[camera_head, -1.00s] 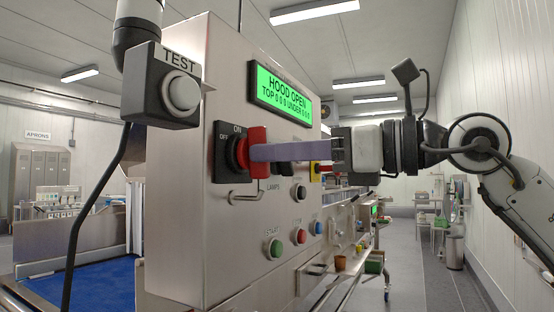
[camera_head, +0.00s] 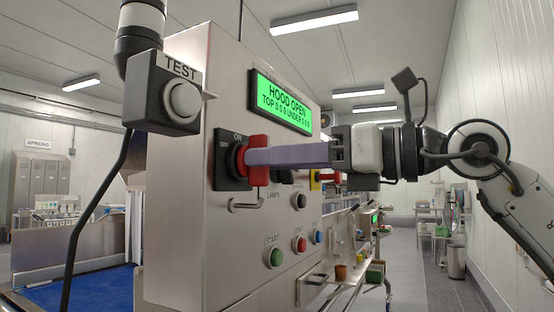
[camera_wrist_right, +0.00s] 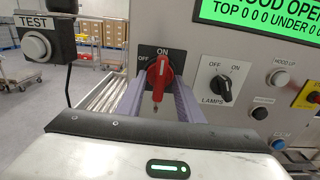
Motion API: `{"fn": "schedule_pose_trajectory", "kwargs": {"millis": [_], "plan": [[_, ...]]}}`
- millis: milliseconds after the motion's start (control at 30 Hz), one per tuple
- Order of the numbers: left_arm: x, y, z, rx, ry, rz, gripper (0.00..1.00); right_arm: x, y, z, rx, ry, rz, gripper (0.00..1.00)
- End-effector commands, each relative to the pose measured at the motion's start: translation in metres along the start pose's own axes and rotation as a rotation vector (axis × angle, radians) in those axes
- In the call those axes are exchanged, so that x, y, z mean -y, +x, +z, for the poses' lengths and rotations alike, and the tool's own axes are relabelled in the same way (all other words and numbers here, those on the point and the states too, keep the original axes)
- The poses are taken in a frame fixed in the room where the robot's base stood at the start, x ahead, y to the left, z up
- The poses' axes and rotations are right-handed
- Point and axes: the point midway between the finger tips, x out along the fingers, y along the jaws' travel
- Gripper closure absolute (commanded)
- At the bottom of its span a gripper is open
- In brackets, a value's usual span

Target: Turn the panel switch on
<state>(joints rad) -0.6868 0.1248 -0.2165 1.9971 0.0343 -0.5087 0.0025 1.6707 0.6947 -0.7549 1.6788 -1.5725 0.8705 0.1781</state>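The panel switch (camera_head: 259,176) is a red rotary handle on a black plate marked ON at the top and OFF at the left. In the right wrist view the red handle (camera_wrist_right: 161,71) stands nearly upright, its top close to ON and leaning slightly right. My right gripper (camera_head: 250,156) reaches in from the right, its long purple fingers level with the handle. In the right wrist view its fingers (camera_wrist_right: 159,82) lie on either side of the handle with some space between them; contact is unclear. My left gripper is not in view.
A TEST button box (camera_head: 178,98) hangs at the left, in front of the panel. A green display (camera_head: 281,102) reads HOOD OPEN. A black LAMPS knob (camera_wrist_right: 226,88) sits right of the switch.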

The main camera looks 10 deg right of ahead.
Motion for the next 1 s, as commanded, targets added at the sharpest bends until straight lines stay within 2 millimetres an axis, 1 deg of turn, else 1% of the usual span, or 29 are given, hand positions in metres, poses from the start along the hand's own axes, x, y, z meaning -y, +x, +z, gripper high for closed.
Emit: {"fn": "schedule_pose_trajectory", "kwargs": {"millis": [233,367,467,700,800,900,1000], "plan": [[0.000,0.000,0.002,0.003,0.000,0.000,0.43,0.000,0.000,-0.001,-0.001,-0.002,0.000,0.67],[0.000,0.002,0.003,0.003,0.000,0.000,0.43,0.000,-0.008,-0.001,0.000,-0.001,-0.001,0.67],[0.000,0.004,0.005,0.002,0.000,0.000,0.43,0.001,-0.024,-0.002,0.000,-0.002,-0.003,0.67],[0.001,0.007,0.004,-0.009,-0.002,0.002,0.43,0.001,-0.072,-0.002,0.000,-0.002,-0.004,0.67],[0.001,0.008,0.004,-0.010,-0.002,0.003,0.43,0.001,-0.087,-0.001,0.000,-0.001,-0.003,0.67],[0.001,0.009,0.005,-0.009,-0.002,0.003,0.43,0.000,-0.097,-0.001,-0.001,-0.001,-0.001,0.67],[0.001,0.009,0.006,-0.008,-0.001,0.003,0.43,0.000,-0.102,-0.001,0.000,-0.001,0.000,0.67]]}}
